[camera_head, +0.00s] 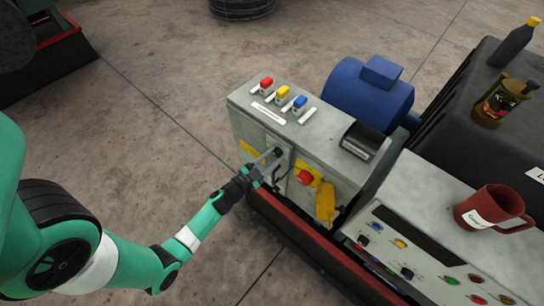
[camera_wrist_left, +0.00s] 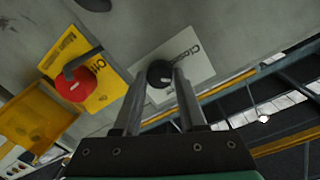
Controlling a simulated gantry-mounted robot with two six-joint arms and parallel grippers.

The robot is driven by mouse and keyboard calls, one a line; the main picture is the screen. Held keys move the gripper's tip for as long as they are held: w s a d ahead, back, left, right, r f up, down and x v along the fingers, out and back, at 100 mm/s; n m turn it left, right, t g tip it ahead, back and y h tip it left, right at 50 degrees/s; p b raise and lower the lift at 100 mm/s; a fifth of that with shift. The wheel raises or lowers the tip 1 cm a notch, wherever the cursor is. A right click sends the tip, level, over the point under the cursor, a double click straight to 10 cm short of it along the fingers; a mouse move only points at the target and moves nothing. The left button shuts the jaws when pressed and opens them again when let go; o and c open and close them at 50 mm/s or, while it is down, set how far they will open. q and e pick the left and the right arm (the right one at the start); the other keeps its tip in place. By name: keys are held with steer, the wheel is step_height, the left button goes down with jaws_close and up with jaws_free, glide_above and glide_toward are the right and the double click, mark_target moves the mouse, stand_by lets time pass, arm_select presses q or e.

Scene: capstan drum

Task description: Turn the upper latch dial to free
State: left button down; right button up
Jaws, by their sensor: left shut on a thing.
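My left gripper (camera_head: 267,163) reaches the front face of the grey cabinet (camera_head: 240,118). In the left wrist view its two fingers (camera_wrist_left: 158,82) stand on either side of a small round black dial (camera_wrist_left: 160,72) and are shut on it. The dial sits on a pale plate (camera_wrist_left: 196,58) with partly covered print, tilted in this view. In the head view the dial (camera_head: 277,152) is mostly hidden by the fingers. I cannot read which setting it points to. My right gripper is not in view.
A red rotary switch (camera_head: 305,177) on a yellow plate sits right of the gripper, near a hanging yellow piece (camera_head: 325,203). Red, yellow and blue switches line the cabinet top. A blue motor (camera_head: 368,95) stands behind. A red mug (camera_head: 494,207) stands on the console at right.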

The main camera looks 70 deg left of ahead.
arm_select(q)
steer(key=m, duration=0.4)
steer(key=m+b, duration=0.1)
steer(key=m, duration=0.4)
steer(key=shift+m, duration=0.3)
stand_by(0.5)
steer(key=shift+c, duration=2.3)
jaws_free()
steer(key=v, duration=1.1)
steer(key=shift+s+d+r+p, duration=0.15)
steer(key=shift+d+p, duration=0.15)
steer(key=shift+d, duration=0.1)
